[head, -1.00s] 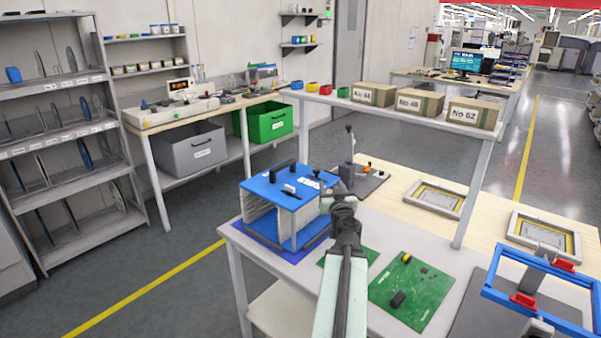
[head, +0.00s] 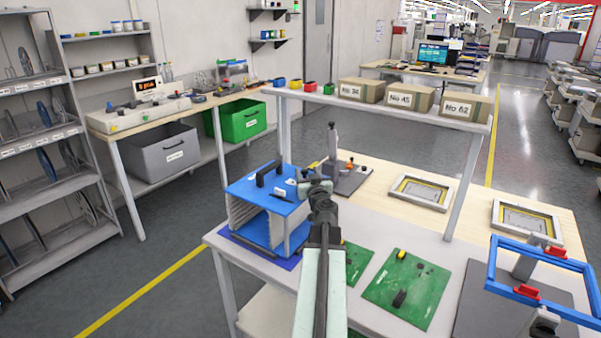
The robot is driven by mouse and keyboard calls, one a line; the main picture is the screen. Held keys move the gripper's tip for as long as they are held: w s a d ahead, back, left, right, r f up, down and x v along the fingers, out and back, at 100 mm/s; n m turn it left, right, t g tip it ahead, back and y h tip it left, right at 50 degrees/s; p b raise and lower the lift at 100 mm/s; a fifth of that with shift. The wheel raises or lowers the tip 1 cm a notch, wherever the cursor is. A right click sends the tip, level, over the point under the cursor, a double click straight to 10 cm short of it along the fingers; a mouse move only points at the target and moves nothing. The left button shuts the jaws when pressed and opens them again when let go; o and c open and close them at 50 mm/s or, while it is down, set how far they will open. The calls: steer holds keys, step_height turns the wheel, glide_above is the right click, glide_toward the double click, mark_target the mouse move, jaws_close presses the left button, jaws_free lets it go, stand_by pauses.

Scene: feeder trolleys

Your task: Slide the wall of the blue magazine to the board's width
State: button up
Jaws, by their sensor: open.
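The blue magazine (head: 262,194) stands upright on a blue mat (head: 283,263) at the left end of the white table. Its top is a blue plate with dark handles, and pale slotted walls show below it. My gripper (head: 313,186) is at the right edge of the magazine's top, by the right wall (head: 297,235). It is open; whether it touches the wall I cannot tell. A green board (head: 409,287) lies flat on the table, right of my arm. Another green board (head: 356,262) lies partly hidden behind my arm.
A blue frame with red clamps (head: 540,280) stands at the right on a grey plate. A dark fixture with an upright lever (head: 335,150) stands behind the magazine. A shelf above the table bears labelled boxes (head: 410,97). Two grey frames (head: 421,192) lie at the back.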

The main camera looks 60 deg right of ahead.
steer(key=shift+w+d, duration=0.3)
steer(key=shift+w+a, duration=0.1)
jaws_close()
stand_by(1.1)
